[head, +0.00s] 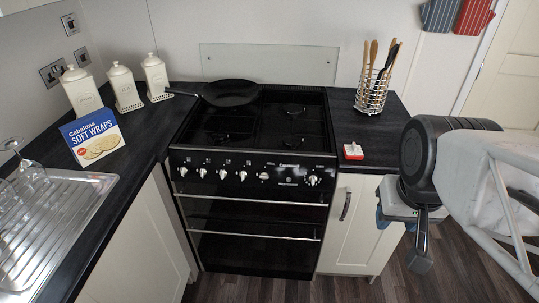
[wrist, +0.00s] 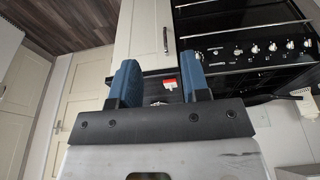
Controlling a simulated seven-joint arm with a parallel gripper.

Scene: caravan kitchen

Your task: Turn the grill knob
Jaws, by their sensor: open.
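The black cooker (head: 250,225) stands in the middle of the head view. A row of several silver knobs runs along its front panel, including a far-left knob (head: 182,171) and a larger far-right knob (head: 313,181). Their labels are too small to read, so I cannot tell which is the grill knob. The knob row also shows in the wrist view, which is upside down, with one knob (wrist: 254,48) near its middle. My gripper (wrist: 158,78) is open and empty, its blue fingers apart. In the head view my gripper (head: 395,218) is right of the cooker, clear of the knobs.
A frying pan (head: 230,94) sits on the hob. A utensil holder (head: 371,96) and a small red-and-white box (head: 353,151) stand on the right worktop, above a cream cupboard (head: 352,222). Canisters, a wraps box (head: 92,139) and a sink (head: 60,225) are left. Two oven rails cross the cooker front.

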